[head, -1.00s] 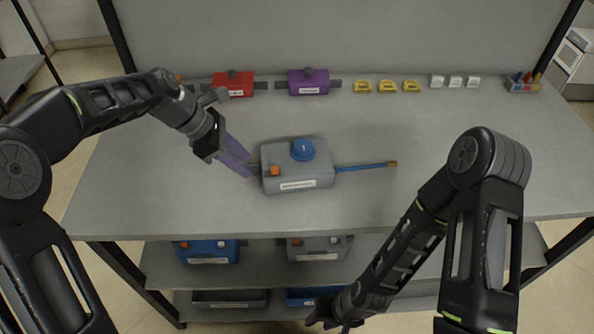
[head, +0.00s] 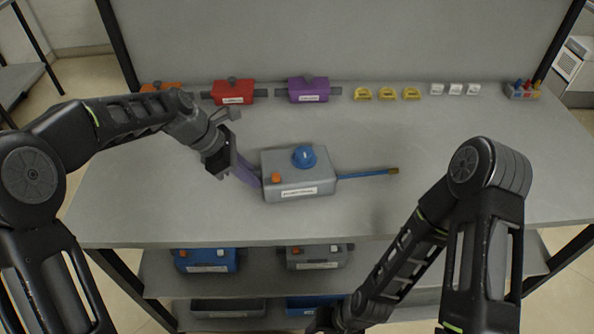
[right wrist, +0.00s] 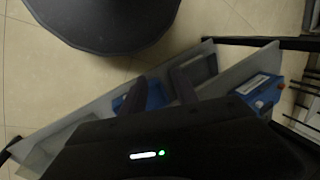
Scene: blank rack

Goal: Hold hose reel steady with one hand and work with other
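The hose reel (head: 300,190) is a grey box with a blue knob (head: 304,156) on top and an orange button at its front left. A blue hose (head: 360,174) with a brass-coloured tip sticks out of its right side. It sits on the tabletop. My left gripper (head: 254,174), with purple fingers, is at the box's left end, where the grey side handle is hidden; its grip cannot be made out. My right gripper (right wrist: 158,74) shows two dark fingers apart with nothing between them. In the head view it is low at the bottom edge, below the tabletop level.
Along the back of the tabletop (head: 440,200) stand an orange, a red (head: 233,92) and a purple box (head: 308,90), yellow pieces (head: 387,94), white blocks (head: 455,89) and a small holder (head: 523,91). Lower shelves hold a blue box (head: 206,260) and a grey box (head: 318,257).

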